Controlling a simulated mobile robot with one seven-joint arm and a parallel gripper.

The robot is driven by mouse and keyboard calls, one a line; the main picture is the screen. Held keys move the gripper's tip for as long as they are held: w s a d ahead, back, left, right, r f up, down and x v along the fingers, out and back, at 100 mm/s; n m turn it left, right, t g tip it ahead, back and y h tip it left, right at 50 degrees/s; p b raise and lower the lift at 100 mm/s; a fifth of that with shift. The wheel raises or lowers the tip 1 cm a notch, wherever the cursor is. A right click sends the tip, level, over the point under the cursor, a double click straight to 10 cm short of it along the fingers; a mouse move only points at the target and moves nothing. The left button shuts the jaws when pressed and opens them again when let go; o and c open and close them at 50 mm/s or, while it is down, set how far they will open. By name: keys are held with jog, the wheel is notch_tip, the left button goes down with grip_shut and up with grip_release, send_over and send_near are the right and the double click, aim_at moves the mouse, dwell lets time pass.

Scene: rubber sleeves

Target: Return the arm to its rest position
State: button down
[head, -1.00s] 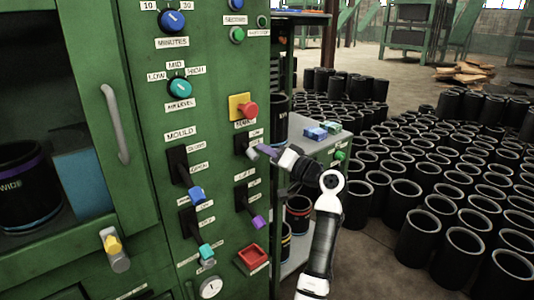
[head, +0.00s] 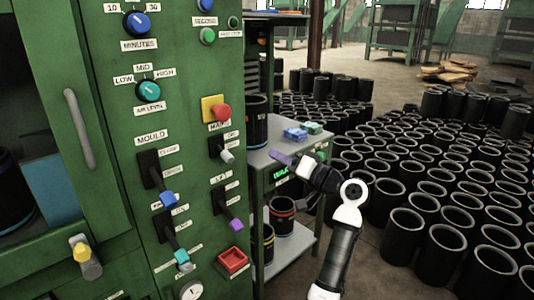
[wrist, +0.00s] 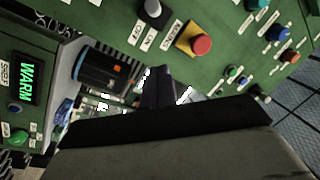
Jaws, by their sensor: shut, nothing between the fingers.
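My gripper (head: 281,158) is at the end of my white and black arm, to the right of the green machine panel (head: 190,95). It is shut and empty, and stands clear of the panel's levers, in front of the grey side table. In the wrist view, the dark shut fingers (wrist: 158,88) point toward the panel, with the red button (wrist: 201,45) beyond them to the right. The main lever with a white knob (head: 227,156) stands to the left of my gripper in the head view, and nothing touches it.
A lit green display (head: 281,173) reads WARM. Many black sleeves (head: 407,222) stand on the floor at right. Purple (head: 236,224) and blue (head: 168,198) lever knobs stick out of the panel.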

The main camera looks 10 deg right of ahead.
jog(key=shift+s+d, duration=0.15)
jog(key=shift+s, duration=0.1)
